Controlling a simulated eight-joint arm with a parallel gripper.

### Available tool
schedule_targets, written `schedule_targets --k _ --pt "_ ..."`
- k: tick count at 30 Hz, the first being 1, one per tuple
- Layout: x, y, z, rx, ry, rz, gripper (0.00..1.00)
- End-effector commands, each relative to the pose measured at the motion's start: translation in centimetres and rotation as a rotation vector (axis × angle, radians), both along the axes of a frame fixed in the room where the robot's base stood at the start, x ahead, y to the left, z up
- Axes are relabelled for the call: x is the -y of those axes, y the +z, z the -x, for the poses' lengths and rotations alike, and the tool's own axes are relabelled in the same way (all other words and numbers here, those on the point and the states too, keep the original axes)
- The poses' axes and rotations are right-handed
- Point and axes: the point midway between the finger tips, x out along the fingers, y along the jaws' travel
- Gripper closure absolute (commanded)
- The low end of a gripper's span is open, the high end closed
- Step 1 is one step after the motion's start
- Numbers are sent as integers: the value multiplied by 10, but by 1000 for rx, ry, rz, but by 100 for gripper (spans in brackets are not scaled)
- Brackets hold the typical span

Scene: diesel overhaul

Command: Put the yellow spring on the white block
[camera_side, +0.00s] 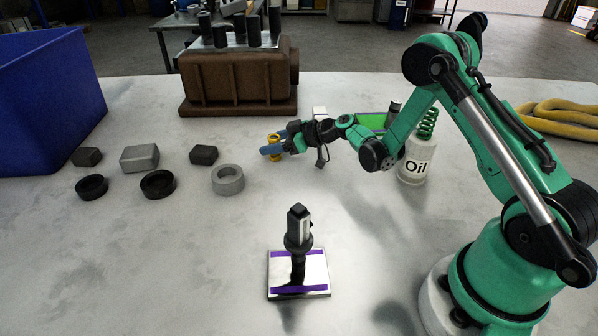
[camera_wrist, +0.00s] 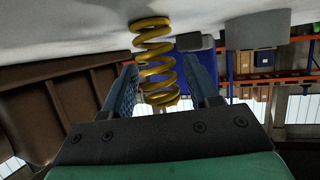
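The yellow spring (camera_side: 274,155) is upright between the two blue fingers of my gripper (camera_side: 271,149) in the side view.
A brown engine block (camera_side: 240,80) stands behind the spring. To the left are several grey and dark blocks and rings, including a grey block (camera_side: 140,158), and a blue bin (camera_side: 45,100). An oil bottle (camera_side: 416,160) stands right. A plate with a black tool (camera_side: 299,275) lies in front.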

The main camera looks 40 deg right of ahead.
Motion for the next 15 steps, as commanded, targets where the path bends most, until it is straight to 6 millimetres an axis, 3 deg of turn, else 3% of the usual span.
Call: schedule_targets --k 1,5,15 --pt "0 0 0 0 0 0 62" --pt "0 0 0 0 0 0 99" --pt "0 1 0 0 0 0 100"
